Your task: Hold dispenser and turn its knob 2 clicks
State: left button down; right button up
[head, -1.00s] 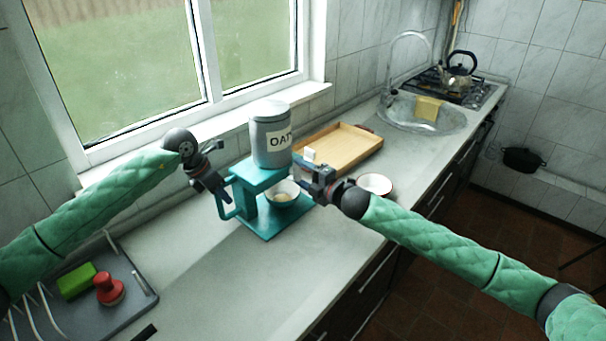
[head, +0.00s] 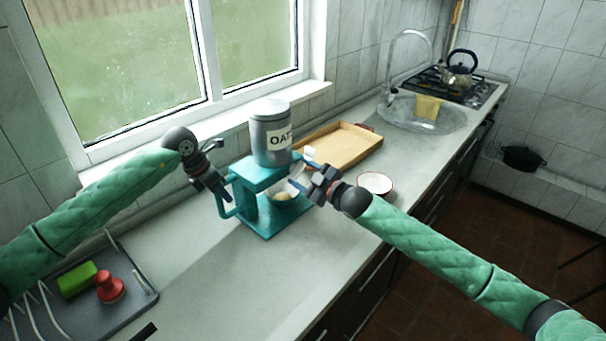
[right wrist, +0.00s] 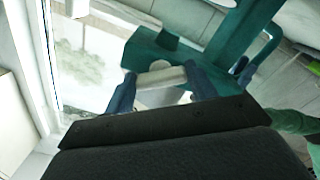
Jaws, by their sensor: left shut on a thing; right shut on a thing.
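The dispenser is a teal stand (head: 250,175) carrying a grey canister (head: 270,138) with a white lid and an oats label. It stands upright on the counter. My left gripper (head: 226,186) is shut on the teal handle (head: 222,207) at the dispenser's left side. My right gripper (head: 300,179) is at the dispenser's right side, shut on the pale knob (right wrist: 160,77), which lies between the blue fingertips in the right wrist view. A bowl (head: 272,193) with some pale food in it sits under the spout, partly hidden by my right gripper.
A wooden tray (head: 357,157) lies behind the dispenser, and a white dish (head: 375,184) with a red rim stands to the right. A grey rack (head: 130,307) at lower left holds a green block (head: 77,279) and a red object (head: 109,287). The front counter is clear.

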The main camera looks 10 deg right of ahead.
pick_arm(q)
jog(key=shift+a, duration=0.15)
pick_arm(e)
jog(key=m, duration=0.6)
jog(key=shift+f+m, duration=0.2)
jog(key=shift+m, duration=0.2)
jog(key=o, duration=0.8)
jog(key=shift+o, duration=1)
jog(key=shift+a, duration=0.1)
jog(key=v, duration=1.2)
